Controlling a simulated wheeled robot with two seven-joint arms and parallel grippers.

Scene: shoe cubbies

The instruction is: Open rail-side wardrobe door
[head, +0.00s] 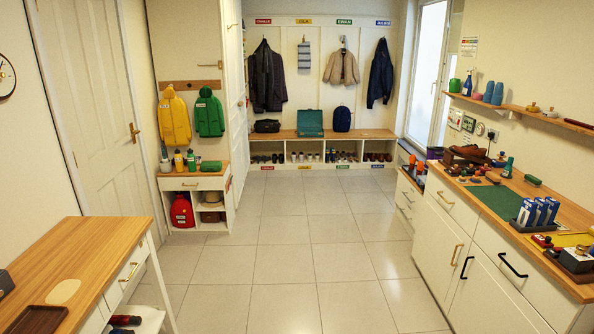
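A tall white panelled wardrobe (232,70) stands at the back left, beside the coat rail wall. Its doors face right and are seen at a steep angle. They look shut. Small handles show on its front, but which door is the rail-side one is hard to tell at this angle. Neither of my grippers is in view.
Coats hang above a wooden bench (288,134) with shoe cubbies at the back. A low cabinet (190,184) stands at the wardrobe's near side. A desk (75,262) is front left and a workbench (452,197) right. The tiled floor (290,235) between is clear.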

